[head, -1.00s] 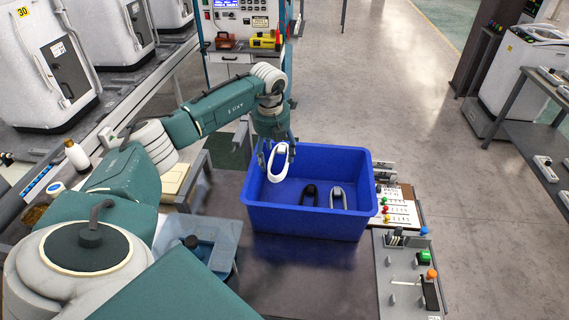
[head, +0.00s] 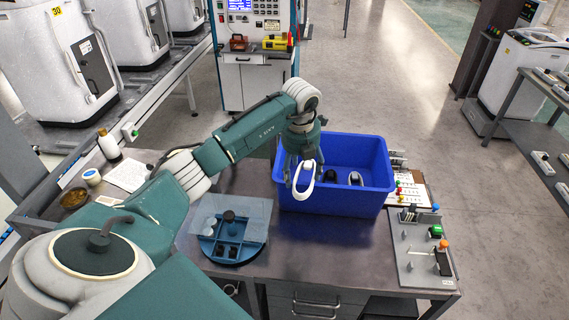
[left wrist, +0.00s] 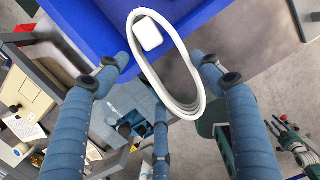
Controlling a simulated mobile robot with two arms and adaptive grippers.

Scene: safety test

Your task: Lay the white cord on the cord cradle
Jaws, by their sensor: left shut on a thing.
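The white cord (head: 303,195), a long narrow loop, hangs from my left gripper (head: 302,160) in front of the near left part of a blue bin. In the left wrist view the cord (left wrist: 188,108) lies between the fingers of my left gripper (left wrist: 160,68), with a white block at one end. My left gripper is shut on the cord. I cannot tell for sure which thing is the cord cradle.
The blue bin (head: 335,205) holds a black thing (head: 331,176) and a grey one (head: 356,178). Left of it, a clear plate (head: 250,215) covers a round blue tray (head: 233,250). A grey panel (head: 412,262) with knobs sits at right. The front tabletop (head: 325,245) is bare.

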